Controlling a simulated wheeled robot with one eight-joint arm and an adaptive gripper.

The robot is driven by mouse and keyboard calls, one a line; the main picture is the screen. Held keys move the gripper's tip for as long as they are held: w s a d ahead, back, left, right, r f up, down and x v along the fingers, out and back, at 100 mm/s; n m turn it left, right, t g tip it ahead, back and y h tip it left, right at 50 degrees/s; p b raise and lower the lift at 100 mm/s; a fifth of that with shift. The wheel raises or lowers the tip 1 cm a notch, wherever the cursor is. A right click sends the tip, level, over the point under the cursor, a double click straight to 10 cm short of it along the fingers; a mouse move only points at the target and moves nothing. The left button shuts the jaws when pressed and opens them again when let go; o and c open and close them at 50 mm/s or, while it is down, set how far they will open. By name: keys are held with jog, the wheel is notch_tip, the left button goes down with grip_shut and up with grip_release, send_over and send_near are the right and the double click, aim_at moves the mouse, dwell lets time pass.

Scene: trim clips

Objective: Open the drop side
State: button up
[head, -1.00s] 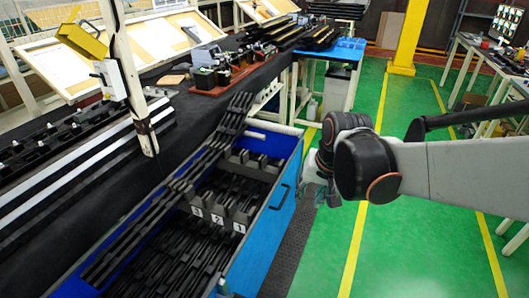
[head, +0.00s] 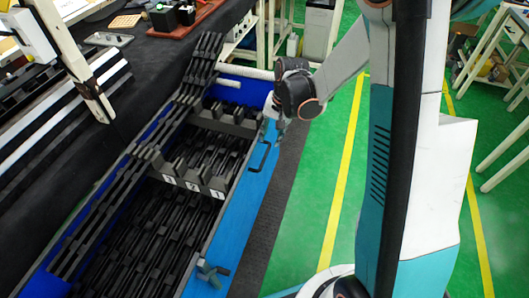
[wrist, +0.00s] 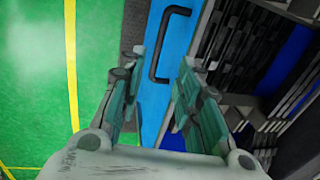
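The drop side (head: 232,222) is the blue long side panel of a blue crate and stands upright, closed. It carries a black bar handle (head: 262,157) on its outer face and a grey-green latch (head: 210,273) near its near end. In the head view my gripper (head: 280,128) is beside the panel's far part, just beyond the handle, partly hidden by my wrist. In the wrist view my gripper (wrist: 162,62) is open and empty, its two fingers apart. The handle (wrist: 157,52) shows between and beyond the fingertips; I see no clear contact.
The crate holds black trim strips and a divider (head: 192,184) with numbered tags. Long black strips (head: 120,192) lie along its left side. A dark workbench (head: 150,60) stands on the left. The green floor (head: 325,160) right of the dark mat (head: 272,215) is clear.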

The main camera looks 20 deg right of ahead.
aim_at(264, 158)
jog(key=f+b, duration=0.1)
jog(key=f, duration=0.3)
jog(key=w+a+f+b, duration=0.1)
jog(key=f+b, duration=0.1)
jog(key=f, duration=0.2)
jog(key=f+b, duration=0.1)
jog(key=f, duration=0.2)
jog(key=shift+w+a+f, duration=0.15)
jog(key=shift+a+f, duration=0.25)
jog(key=shift+c, duration=0.2)
grip_shut()
